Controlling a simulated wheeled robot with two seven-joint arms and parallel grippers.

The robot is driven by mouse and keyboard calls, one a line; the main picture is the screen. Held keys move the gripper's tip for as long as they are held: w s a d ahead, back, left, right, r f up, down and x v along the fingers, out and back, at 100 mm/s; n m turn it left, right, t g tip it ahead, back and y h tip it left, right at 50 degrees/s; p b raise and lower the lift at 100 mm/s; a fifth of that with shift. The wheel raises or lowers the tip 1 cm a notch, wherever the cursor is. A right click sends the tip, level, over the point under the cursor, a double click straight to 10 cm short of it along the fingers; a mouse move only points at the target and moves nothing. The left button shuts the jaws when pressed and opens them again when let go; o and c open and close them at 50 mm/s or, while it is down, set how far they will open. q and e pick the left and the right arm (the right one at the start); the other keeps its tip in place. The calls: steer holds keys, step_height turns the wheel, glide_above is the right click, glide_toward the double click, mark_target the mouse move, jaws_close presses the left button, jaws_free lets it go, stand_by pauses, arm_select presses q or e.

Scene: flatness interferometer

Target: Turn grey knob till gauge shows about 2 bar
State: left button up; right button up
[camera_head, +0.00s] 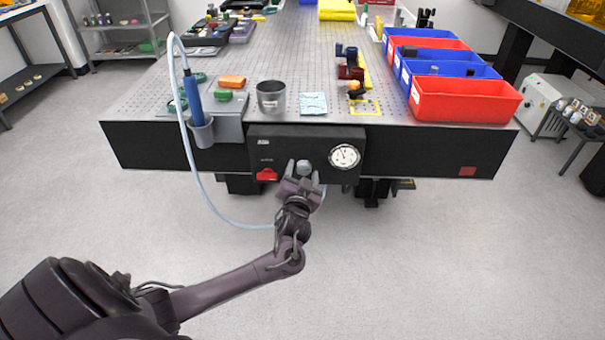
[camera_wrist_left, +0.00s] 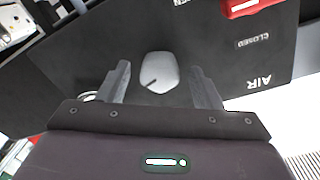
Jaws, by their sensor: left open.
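The grey knob (camera_head: 304,166) is on the black panel (camera_head: 285,138) at the front edge of the table. In the left wrist view the knob (camera_wrist_left: 159,72) shows a dark line on its face. My left gripper (camera_head: 302,172) is open, with its fingers on either side of the knob; in the wrist view the gripper (camera_wrist_left: 160,85) shows gaps on both sides of it. The round white gauge (camera_head: 344,157) is right of the knob; its needle is too small to read. My right gripper is not in view.
A red handle (camera_head: 266,174) is on the panel left of the knob, near a "CLOSED" label. A pale hose (camera_head: 206,200) loops down in front of the table near my left arm. A metal cup (camera_head: 271,97) and red and blue bins (camera_head: 465,102) stand on the table.

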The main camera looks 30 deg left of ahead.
arm_select(q)
steer(key=c, duration=1)
steer(key=shift+r+m+p, duration=0.3)
steer(key=shift+m+p, duration=0.5)
steer(key=shift+p, duration=0.25)
steer(key=shift+f+m+p, duration=0.2)
steer(key=shift+m+p, duration=0.45)
steer(key=shift+m, duration=0.35)
steer(key=o, duration=1)
